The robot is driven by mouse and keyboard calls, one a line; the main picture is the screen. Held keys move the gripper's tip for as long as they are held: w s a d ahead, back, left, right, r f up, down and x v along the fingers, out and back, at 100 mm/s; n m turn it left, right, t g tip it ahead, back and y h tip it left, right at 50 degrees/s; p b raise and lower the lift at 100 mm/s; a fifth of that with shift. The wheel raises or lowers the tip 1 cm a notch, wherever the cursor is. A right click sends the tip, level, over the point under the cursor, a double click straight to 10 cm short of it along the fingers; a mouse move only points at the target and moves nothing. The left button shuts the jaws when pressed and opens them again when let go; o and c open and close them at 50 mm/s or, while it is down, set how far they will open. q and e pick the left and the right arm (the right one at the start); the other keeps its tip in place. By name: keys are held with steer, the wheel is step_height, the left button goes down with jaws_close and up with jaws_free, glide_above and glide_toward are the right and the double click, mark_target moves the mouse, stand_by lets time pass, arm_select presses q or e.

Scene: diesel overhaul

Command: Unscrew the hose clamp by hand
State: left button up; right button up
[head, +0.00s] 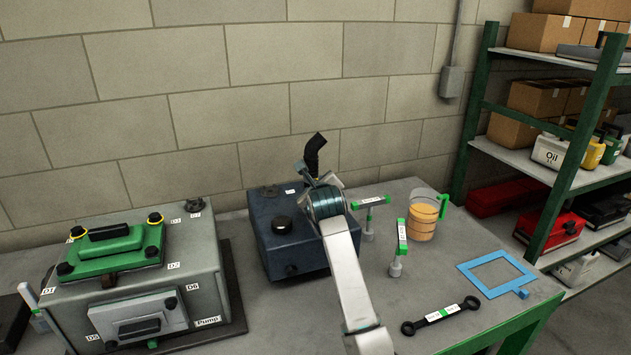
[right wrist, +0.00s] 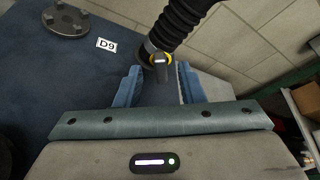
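The black ribbed hose (head: 315,150) rises from the dark blue box (head: 284,245) at the middle of the table. In the right wrist view the hose (right wrist: 182,22) comes in from the top. The hose clamp (right wrist: 158,62) sits at its lower end, with a grey metal tab and a yellow part. My right gripper (right wrist: 160,86) is open, with its blue fingers on either side of the clamp's tab and visible gaps between. In the head view my right gripper (head: 317,183) hides the clamp. My left gripper is not in view.
A grey pump box (head: 205,260) with a green-handled cover stands at the left. To the right are green-handled tools (head: 402,240), a jug of orange liquid (head: 422,220), a black wrench (head: 440,314) and a blue frame (head: 497,273). A shelf (head: 515,160) stands at the far right.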

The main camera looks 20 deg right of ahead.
steer(key=shift+w+d+f, duration=0.1)
steer(key=shift+w+f, duration=0.05)
steer(key=shift+w, duration=0.55)
jaws_close()
steer(key=shift+f+n+h, duration=0.1)
steer(key=shift+n+h, duration=0.3)
steer(key=shift+n, duration=0.1)
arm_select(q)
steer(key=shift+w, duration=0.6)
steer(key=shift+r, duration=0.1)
arm_select(e)
jaws_free()
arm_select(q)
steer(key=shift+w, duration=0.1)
